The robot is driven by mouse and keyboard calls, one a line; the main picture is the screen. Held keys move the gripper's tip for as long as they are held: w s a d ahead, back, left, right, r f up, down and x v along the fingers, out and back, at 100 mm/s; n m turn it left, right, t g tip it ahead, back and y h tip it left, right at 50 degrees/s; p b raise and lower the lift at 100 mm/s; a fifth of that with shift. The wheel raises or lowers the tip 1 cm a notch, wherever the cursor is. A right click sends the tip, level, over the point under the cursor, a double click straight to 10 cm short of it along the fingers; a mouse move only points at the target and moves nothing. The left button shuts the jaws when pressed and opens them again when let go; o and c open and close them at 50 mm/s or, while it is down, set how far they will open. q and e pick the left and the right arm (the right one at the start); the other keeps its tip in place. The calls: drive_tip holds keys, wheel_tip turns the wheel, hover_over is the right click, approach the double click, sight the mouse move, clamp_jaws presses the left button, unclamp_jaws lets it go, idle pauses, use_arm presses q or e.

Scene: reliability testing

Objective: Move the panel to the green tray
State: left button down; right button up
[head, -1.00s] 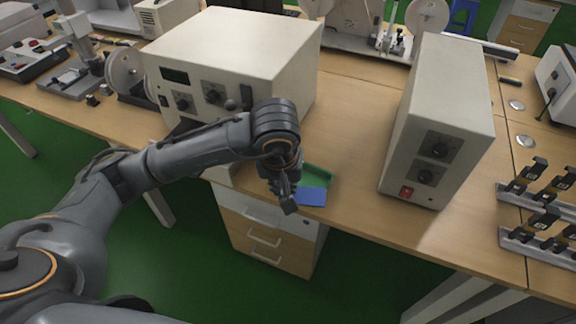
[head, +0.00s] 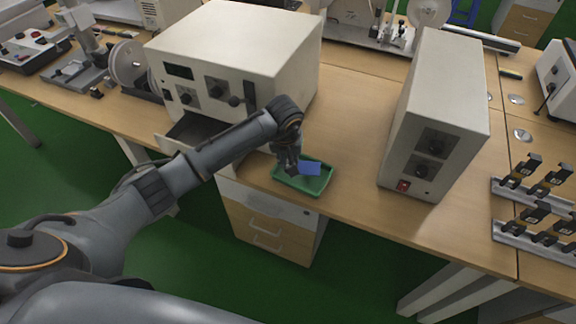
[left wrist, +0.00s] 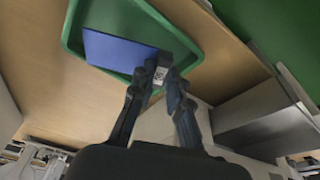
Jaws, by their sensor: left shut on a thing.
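The panel is a flat blue rectangle (head: 310,168). It shows over the green tray (head: 318,188) in the head view, and I cannot tell whether it touches the tray. My left gripper (head: 297,166) is shut on the panel's near left edge. In the left wrist view the fingertips (left wrist: 160,72) meet at one corner of the panel (left wrist: 118,50), with the green tray (left wrist: 72,32) behind it. A small pale tag shows between the fingertips. My right gripper is not in view.
A large cream instrument (head: 240,50) stands behind and left of the tray, with an open dark drawer (head: 190,130) low on its front. A tall cream box (head: 437,110) stands to the right. Bare tabletop (head: 350,135) lies between them. The table's front edge is close to the tray.

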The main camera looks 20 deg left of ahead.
use_arm(q)
drive_tip(key=shift+s+x, duration=0.15)
drive_tip(key=shift+x, duration=0.65)
drive_tip(key=shift+s+x, duration=0.15)
drive_tip(key=shift+x, duration=0.6)
drive_tip(key=shift+f, duration=0.1)
drive_tip(key=shift+f, duration=0.1)
drive_tip(key=c, duration=1.6)
unclamp_jaws()
drive_tip(key=shift+r, duration=0.25)
drive_tip(key=v, duration=1.1)
drive_tip(key=shift+r+b, duration=0.4)
drive_tip(key=shift+b, duration=0.05)
